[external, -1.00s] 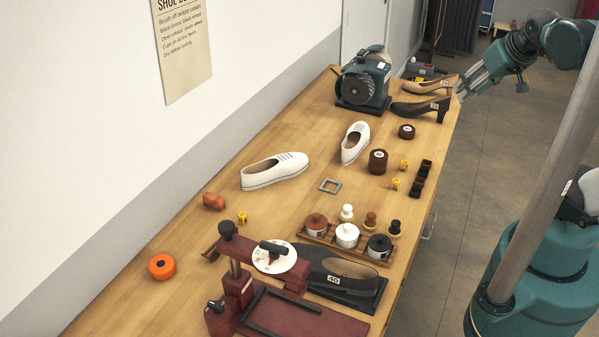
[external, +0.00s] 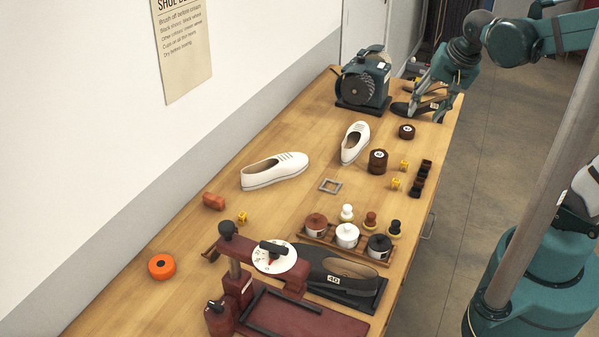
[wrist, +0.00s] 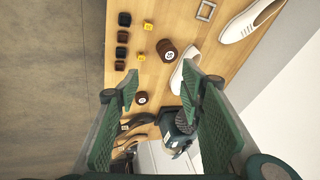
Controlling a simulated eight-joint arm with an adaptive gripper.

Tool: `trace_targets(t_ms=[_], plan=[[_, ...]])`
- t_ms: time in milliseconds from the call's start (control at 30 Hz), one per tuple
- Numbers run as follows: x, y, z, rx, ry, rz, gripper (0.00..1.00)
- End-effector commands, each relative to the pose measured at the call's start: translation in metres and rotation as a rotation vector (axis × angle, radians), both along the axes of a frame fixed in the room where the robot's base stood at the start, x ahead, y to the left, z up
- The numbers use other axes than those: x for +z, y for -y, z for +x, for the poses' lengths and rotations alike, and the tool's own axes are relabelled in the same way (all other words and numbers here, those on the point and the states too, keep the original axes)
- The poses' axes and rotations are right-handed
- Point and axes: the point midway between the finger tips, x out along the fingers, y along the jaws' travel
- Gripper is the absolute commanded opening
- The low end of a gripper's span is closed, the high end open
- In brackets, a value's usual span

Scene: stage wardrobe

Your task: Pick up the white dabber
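The white dabber (external: 347,213) stands upright on the bench in the external view, behind the white-bodied tin. A brown dabber (external: 370,221) and a black dabber (external: 394,228) stand in a row to its right. My gripper (external: 425,112) is over the far right end of the bench, by the black heeled shoe, well away from the white dabber. In the wrist view my gripper (wrist: 171,82) has its two green fingers wide apart with nothing between them. The white dabber does not show in the wrist view.
A wooden tray (external: 318,238) holds brown, white and black tins in front of the dabbers. White shoes (external: 275,171), a dark brown pot (external: 377,162) and small yellow blocks (external: 396,184) lie behind. A red press (external: 262,262) stands nearer.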

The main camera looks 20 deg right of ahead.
Motion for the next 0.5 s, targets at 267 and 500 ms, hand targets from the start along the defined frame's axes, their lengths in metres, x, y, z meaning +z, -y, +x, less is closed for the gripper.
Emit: trace_targets(t_ms=[267,500], plan=[[-0.032,-0.047,0.008,-0.168,-0.099,0.071,0.39],[-0.061,-0.086,0.009,-0.325,-0.183,0.111,0.39]])
